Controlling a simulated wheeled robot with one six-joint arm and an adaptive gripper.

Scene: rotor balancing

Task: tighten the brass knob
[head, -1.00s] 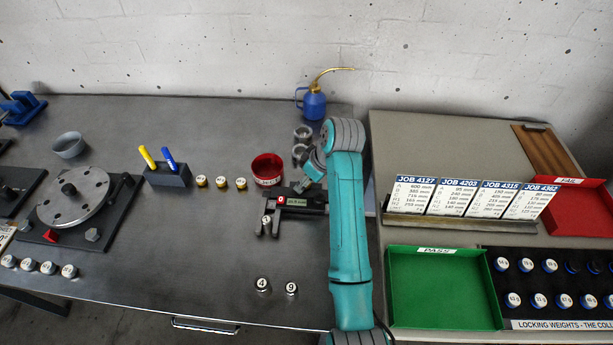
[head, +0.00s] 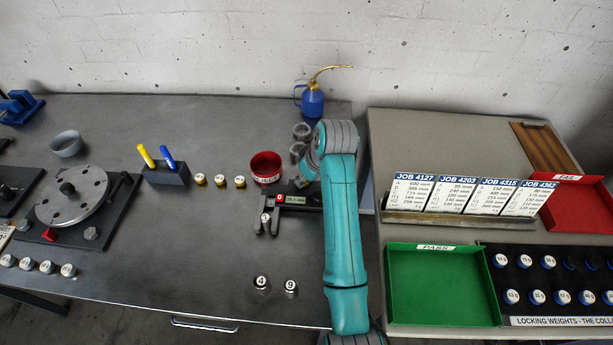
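A black measuring gauge (head: 304,200) with a small display and a red button lies on the dark bench. A small numbered weight (head: 266,218) is at its jaws; I cannot tell whether they touch it. I cannot make out the brass knob; the arm covers the right end of the gauge. My gripper (head: 305,168) is just above and behind the gauge, mostly hidden by my teal arm. Its fingers cannot be read as open or shut.
A red bowl (head: 265,168), three brass-ringed weights (head: 220,181) and a pen block (head: 167,174) stand left of my arm. Two weights (head: 262,282) stand in front. A blue oil can (head: 313,101) is behind. The rotor disc (head: 83,208) is far left.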

